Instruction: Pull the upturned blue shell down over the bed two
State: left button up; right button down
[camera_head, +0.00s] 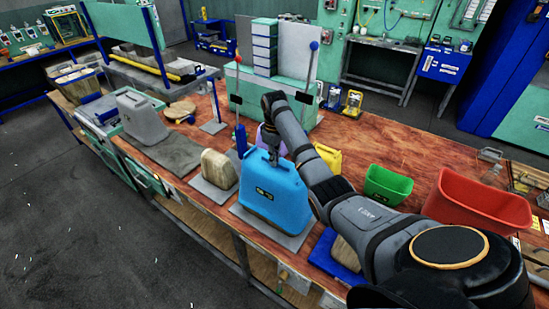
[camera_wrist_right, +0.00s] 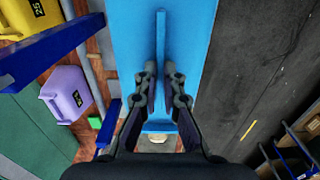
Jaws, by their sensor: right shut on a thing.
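The blue shell (camera_head: 272,198) stands upright, broad end down, over a grey bed plate (camera_head: 295,240) near the front edge of the bench. Whatever is under the shell is hidden, and I cannot tell whether its lower rim touches the plate. My right gripper (camera_head: 273,156) is at the top of the shell, shut on its raised grip. In the right wrist view the two fingers (camera_wrist_right: 163,78) pinch a thin blue fin on the blue shell (camera_wrist_right: 190,30) from both sides. My left gripper is not in view.
A beige block (camera_head: 218,168) on a grey plate is left of the shell, and a grey shell (camera_head: 141,117) is farther left. A purple shell (camera_wrist_right: 67,95) and a yellow shell (camera_head: 329,158) are behind. A green bin (camera_head: 388,186) and red bin (camera_head: 480,203) stand right.

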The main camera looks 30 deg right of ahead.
jog(key=shift+d+f, duration=0.1)
jog(key=shift+f, duration=0.4)
jog(key=c, duration=1.4)
grip_release()
